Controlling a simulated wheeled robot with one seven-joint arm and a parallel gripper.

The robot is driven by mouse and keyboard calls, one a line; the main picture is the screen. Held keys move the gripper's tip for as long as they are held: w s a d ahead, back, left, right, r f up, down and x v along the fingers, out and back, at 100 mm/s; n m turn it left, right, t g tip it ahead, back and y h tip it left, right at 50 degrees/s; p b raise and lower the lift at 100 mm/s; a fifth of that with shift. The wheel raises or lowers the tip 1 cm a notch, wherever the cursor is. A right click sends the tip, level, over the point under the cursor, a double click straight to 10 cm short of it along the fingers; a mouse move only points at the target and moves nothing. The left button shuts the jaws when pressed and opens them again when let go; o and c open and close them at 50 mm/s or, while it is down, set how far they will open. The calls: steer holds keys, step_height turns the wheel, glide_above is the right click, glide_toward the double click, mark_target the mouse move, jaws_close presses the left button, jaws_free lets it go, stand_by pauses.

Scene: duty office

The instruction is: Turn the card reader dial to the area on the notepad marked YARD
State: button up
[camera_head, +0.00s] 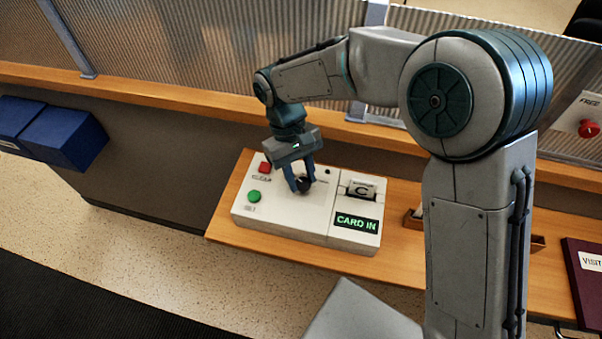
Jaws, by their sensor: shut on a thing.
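The card reader (290,226) is a white box on the wooden counter. Its dark dial (304,185) sits near the middle of the top face. My gripper (303,186) points down and is shut on the dial, with a finger on either side. The dial's pointer and most marks around it are hidden or too small to read. A card marked C (361,190) stands in the slot at the right. The green display (357,222) reads CARD IN. I do not see the notepad in this view.
A red CLEAR button (265,168) and a green button (254,196) lie left of the dial. A wooden tray (412,222) sits right of the reader, partly behind my arm. A maroon book (584,283) lies far right. A ribbed screen (220,60) runs behind the counter.

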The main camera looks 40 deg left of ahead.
steer(key=shift+r, duration=0.1)
stand_by(0.3)
steer(key=o, duration=1)
steer(key=shift+a, duration=0.1)
steer(key=b+v, duration=0.1)
steer(key=v, duration=1.2)
steer(key=shift+a+r, duration=0.2)
steer(key=shift+r, duration=0.1)
